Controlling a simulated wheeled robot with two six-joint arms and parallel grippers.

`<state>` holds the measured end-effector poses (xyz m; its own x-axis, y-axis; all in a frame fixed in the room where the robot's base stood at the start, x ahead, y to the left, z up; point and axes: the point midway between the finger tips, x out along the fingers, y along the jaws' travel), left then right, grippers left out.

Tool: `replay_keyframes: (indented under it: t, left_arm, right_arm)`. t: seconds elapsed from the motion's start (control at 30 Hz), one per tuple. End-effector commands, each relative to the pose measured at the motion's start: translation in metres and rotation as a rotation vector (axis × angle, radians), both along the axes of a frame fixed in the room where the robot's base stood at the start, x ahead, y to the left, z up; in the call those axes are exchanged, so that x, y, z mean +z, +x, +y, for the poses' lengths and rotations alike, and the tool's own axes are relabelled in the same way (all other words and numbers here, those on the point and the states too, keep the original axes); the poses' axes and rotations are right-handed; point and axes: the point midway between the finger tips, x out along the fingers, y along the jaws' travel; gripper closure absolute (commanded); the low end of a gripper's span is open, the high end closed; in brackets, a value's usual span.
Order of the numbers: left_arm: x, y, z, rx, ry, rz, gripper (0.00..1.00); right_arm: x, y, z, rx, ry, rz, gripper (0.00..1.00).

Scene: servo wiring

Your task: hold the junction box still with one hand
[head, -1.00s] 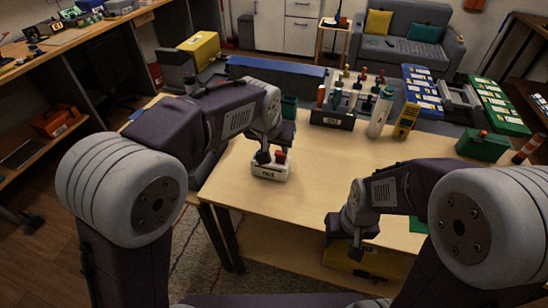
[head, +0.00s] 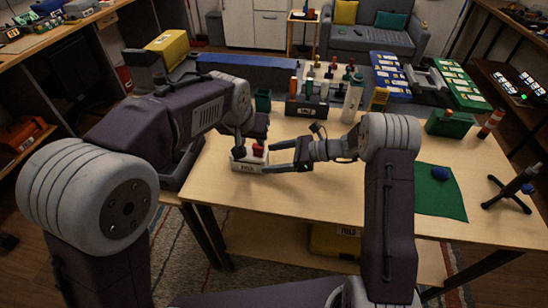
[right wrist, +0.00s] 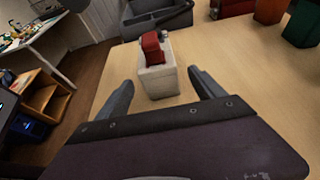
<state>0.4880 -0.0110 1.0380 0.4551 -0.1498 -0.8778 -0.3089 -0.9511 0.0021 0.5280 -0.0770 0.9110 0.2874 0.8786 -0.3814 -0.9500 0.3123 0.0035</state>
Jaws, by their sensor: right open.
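The junction box is a small white box (head: 248,167) with a red part (head: 258,150) on top, upright on the wooden table (head: 310,195). My left gripper (head: 239,150) is over the box's left side, its fingertips at or near the top; its opening is hard to see. My right gripper (head: 272,157) is open and low at the box's right. In the right wrist view the white box (right wrist: 158,82) stands ahead, in line with the gap between the open fingers (right wrist: 160,92). Whether the fingertips touch it is unclear.
A rack of tools (head: 306,108) and a white bottle (head: 351,103) stand behind the box. The table's front middle is clear.

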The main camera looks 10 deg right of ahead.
Motion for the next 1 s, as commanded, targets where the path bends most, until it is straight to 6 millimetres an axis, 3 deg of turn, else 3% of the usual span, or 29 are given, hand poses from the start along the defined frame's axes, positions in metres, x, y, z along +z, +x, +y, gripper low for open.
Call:
replay_keyframes:
  t: [0.5,0.87,1.0]
  left_arm:
    - [0.000,0.000,0.000,0.000,0.000,0.000,0.64]
    - [0.000,0.000,0.000,0.000,0.000,0.000,0.64]
    - [0.000,0.000,0.000,0.000,0.000,0.000,0.64]
  right_arm:
    - [-0.032,0.022,0.073,0.005,-0.004,-0.001,0.22]
    - [-0.035,0.025,0.079,0.002,-0.005,-0.002,0.22]
    - [-0.035,0.025,0.079,0.002,-0.005,-0.002,0.61]
